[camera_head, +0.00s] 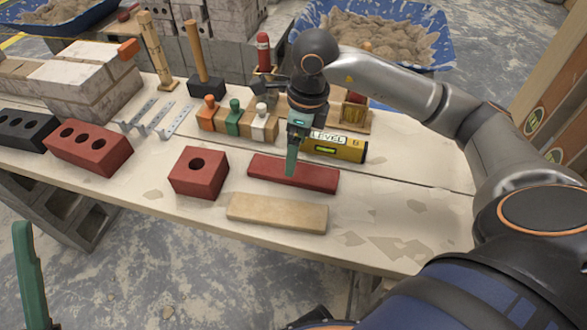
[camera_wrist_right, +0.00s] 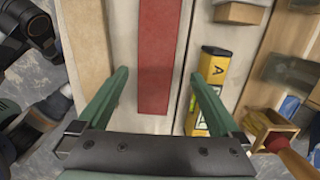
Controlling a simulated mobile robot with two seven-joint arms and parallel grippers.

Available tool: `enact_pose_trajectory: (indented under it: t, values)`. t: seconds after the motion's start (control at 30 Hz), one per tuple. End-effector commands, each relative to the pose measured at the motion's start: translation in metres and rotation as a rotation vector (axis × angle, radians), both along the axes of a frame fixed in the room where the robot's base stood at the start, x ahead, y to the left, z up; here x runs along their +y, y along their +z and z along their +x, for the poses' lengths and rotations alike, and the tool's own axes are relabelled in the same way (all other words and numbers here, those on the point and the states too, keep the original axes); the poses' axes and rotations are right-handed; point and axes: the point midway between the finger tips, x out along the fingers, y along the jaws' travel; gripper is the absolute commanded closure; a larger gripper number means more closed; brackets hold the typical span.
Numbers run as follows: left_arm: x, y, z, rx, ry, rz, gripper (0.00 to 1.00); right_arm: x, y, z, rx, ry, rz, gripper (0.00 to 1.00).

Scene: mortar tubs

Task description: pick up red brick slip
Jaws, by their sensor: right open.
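The red brick slip (camera_head: 318,179) is a flat red bar lying on the wooden bench top, between a beige slip and the yellow level. In the right wrist view the red slip (camera_wrist_right: 159,45) runs lengthwise away from the gripper. My right gripper (camera_head: 291,168) is over the slip and points down. In the wrist view its green fingers (camera_wrist_right: 157,82) are apart, one on each side of the slip's near end, with nothing held. Whether they touch it, I cannot tell. A green finger of my left gripper (camera_head: 30,275) shows at the lower left edge, away from the bench.
A beige slip (camera_head: 277,212) lies in front, and the yellow level (camera_head: 336,146) lies just behind. A red block with one hole (camera_head: 199,172) stands to the left. Wooden holders with tools stand behind. The bench's right front is clear.

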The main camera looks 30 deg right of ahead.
Motion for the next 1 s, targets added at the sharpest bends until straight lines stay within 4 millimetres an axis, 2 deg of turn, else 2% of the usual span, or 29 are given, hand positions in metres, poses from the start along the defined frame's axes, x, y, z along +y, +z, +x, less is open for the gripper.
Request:
enact_pose_trajectory:
  t: [0.3,0.4,0.6,1.0]
  values:
    - [-0.001,-0.018,0.001,0.013,-0.015,-0.012,0.50,0.007,-0.045,-0.003,0.003,-0.001,0.003,0.00]
    - [-0.001,-0.019,0.001,0.015,-0.017,-0.013,0.50,0.007,-0.051,-0.002,0.001,0.000,0.002,0.00]
    - [-0.001,-0.018,0.001,0.016,-0.019,-0.015,0.50,0.007,-0.049,-0.001,0.001,0.000,0.002,0.01]
    - [-0.002,-0.018,0.001,0.016,-0.020,-0.015,0.50,0.007,-0.049,-0.001,0.000,-0.001,0.003,0.46]
